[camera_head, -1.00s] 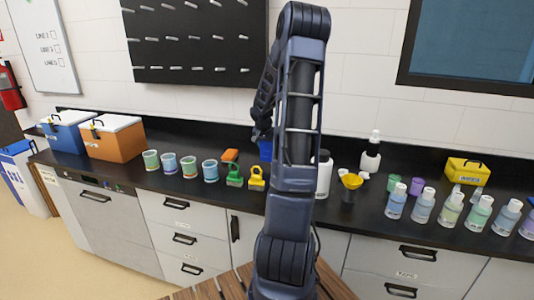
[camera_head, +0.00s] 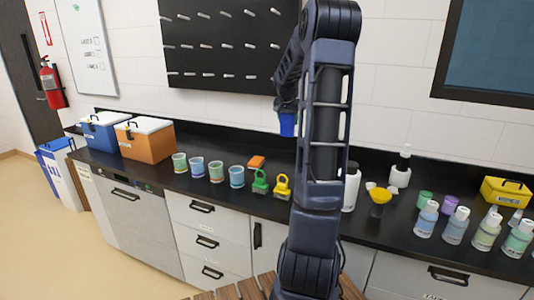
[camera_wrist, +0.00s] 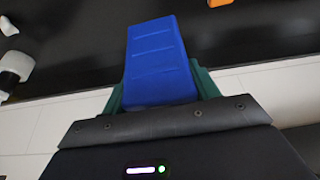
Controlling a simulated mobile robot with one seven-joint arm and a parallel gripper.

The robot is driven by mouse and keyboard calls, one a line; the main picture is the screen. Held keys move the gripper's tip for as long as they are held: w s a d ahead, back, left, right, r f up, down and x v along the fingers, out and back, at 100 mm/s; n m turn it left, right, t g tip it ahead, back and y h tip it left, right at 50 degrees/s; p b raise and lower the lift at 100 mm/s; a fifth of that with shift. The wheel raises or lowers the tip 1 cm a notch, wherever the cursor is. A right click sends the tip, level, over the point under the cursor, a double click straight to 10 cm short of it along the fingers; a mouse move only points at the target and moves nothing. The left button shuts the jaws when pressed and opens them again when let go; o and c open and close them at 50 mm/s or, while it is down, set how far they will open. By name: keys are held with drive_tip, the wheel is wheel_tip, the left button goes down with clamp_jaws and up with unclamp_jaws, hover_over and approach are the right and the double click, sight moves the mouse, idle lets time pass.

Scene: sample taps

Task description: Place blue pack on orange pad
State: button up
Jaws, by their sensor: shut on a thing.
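The blue pack (camera_head: 287,124) is held up in front of the wall, above the black counter, partly beside my arm in the head view. In the wrist view the blue pack (camera_wrist: 158,62) fills the middle, with green fingers at its sides. My gripper (camera_head: 287,106) is shut on it. The orange pad (camera_head: 256,162) lies on the counter, behind the green and yellow clips and left of my arm. An orange patch (camera_wrist: 220,2) shows at the top edge of the wrist view, apart from the pack.
A green clip (camera_head: 260,183) and a yellow clip (camera_head: 282,187) stand in front of the orange pad. Several cups (camera_head: 216,172) stand to its left. A white bottle (camera_head: 351,188) and a yellow funnel (camera_head: 380,196) stand right of my arm.

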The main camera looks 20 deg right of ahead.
drive_tip(key=w+a+r+n+y, duration=0.15)
drive_tip(key=w+a+n, duration=0.25)
drive_tip(key=w+a, duration=0.9)
drive_tip(key=shift+t+h, duration=0.25)
drive_tip(key=shift+t, duration=0.15)
drive_tip(key=f, duration=0.6)
drive_tip(key=w+d+f, duration=0.1)
drive_tip(key=f, duration=0.5)
drive_tip(key=d+f, duration=0.1)
drive_tip(key=f, duration=0.6)
drive_tip(key=shift+w, duration=0.3)
drive_tip(key=o, duration=1.1)
drive_tip(key=shift+f, duration=0.15)
